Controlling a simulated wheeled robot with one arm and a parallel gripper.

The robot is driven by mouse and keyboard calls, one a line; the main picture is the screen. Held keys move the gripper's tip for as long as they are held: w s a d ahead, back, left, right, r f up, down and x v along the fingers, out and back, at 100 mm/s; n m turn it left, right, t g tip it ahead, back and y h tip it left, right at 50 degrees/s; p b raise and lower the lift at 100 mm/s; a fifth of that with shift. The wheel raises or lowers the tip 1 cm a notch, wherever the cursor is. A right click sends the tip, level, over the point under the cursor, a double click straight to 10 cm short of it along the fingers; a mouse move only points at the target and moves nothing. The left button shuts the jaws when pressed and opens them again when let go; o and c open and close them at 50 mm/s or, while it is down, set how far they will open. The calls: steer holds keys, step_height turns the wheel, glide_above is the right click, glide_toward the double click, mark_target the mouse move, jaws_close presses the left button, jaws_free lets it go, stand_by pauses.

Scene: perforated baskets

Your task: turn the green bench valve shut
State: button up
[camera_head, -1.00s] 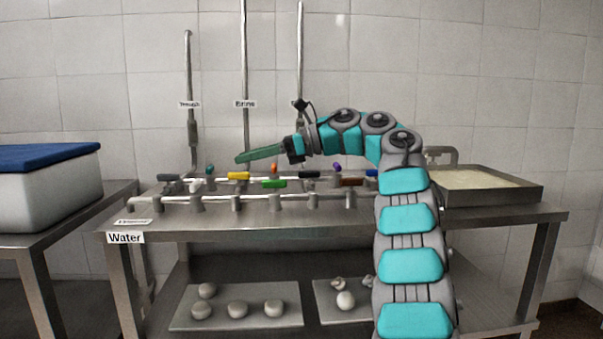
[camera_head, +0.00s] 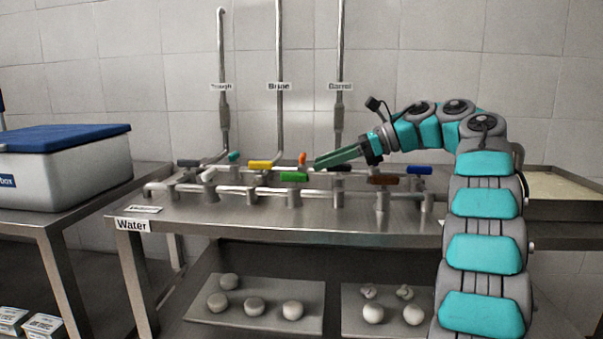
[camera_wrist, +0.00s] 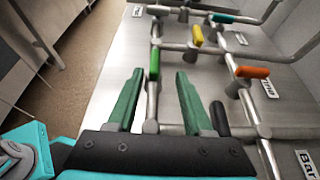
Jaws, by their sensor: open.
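The green bench valve (camera_head: 293,177) has a bright green lever handle on the front pipe of the steel bench, lying level along the pipe in the head view. In the wrist view its green handle (camera_wrist: 154,63) stands ahead of the gap between my fingers, nearer the left finger. My gripper (camera_head: 322,163) has long dark green fingers and is at the right of the valve, a little above the pipes. In the wrist view my gripper (camera_wrist: 158,80) is open, with its fingers apart and nothing held between them.
Near the green lever are a yellow handle (camera_head: 260,165), an orange handle (camera_head: 302,158), a black handle (camera_wrist: 219,118), a brown handle (camera_head: 383,179) and a blue handle (camera_head: 419,170). Upright pipes rise behind. A blue-lidded box (camera_head: 65,165) stands on the left table.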

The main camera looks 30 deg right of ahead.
mark_target(301, 173)
steer(key=shift+a+f, duration=0.25)
steer(key=shift+a, duration=0.65)
steer(key=shift+x, duration=2.35)
steer(key=shift+d, duration=0.1)
steer(key=shift+c, duration=0.3)
jaws_close()
